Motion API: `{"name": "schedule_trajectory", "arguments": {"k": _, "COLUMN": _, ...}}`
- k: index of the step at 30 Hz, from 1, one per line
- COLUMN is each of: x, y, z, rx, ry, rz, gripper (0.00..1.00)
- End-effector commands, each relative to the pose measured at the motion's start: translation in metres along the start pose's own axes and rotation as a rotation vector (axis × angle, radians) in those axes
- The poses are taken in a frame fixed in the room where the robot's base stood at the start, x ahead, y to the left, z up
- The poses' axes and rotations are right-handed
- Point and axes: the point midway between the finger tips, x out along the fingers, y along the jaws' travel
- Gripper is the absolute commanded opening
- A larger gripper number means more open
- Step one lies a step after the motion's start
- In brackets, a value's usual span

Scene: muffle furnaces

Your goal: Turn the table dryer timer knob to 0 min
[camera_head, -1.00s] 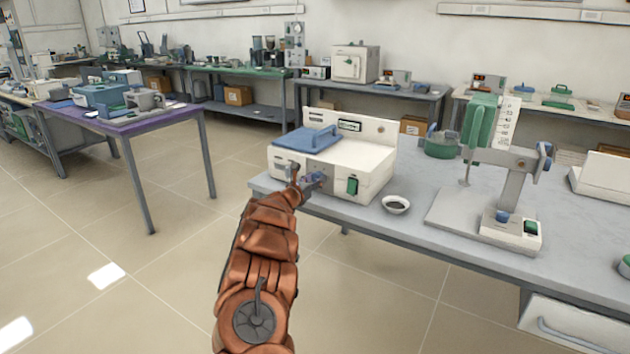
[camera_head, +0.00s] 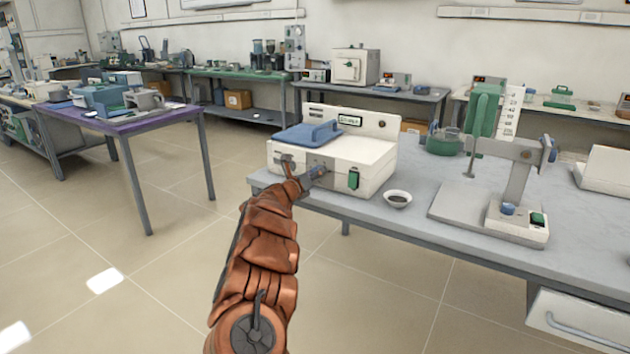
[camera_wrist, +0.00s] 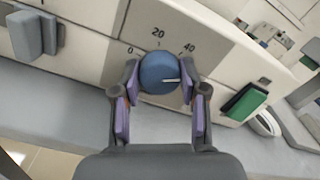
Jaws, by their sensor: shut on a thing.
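The table dryer (camera_head: 375,155) is a white box with a blue lid (camera_head: 308,135), standing at the left end of the grey bench. Its round blue timer knob (camera_wrist: 158,72) shows in the wrist view below a scale marked 0, 20 and 40. The white pointer line on the knob points to the right, beyond the 40 mark. My gripper (camera_wrist: 158,88) is shut on the knob, with one finger at its left side and one at its right. In the head view my gripper (camera_head: 316,172) is at the dryer's front, and the knob is mostly hidden there.
A green switch (camera_wrist: 243,102) sits on the dryer's front, right of the knob. A blue-grey handle (camera_wrist: 34,36) juts out at the left. A small bowl (camera_head: 398,199) and a stand with a pale base (camera_head: 455,205) are on the bench to the right.

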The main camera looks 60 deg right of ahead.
Motion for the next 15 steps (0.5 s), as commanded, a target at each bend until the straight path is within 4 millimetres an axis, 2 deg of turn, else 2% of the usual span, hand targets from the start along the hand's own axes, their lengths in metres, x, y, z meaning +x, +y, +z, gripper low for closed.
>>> {"name": "schedule_trajectory", "arguments": {"k": 15, "x": 0.0001, "y": 0.0001, "z": 0.0012, "rx": -0.495, "ry": 0.001, "rz": 0.001, "gripper": 0.08}}
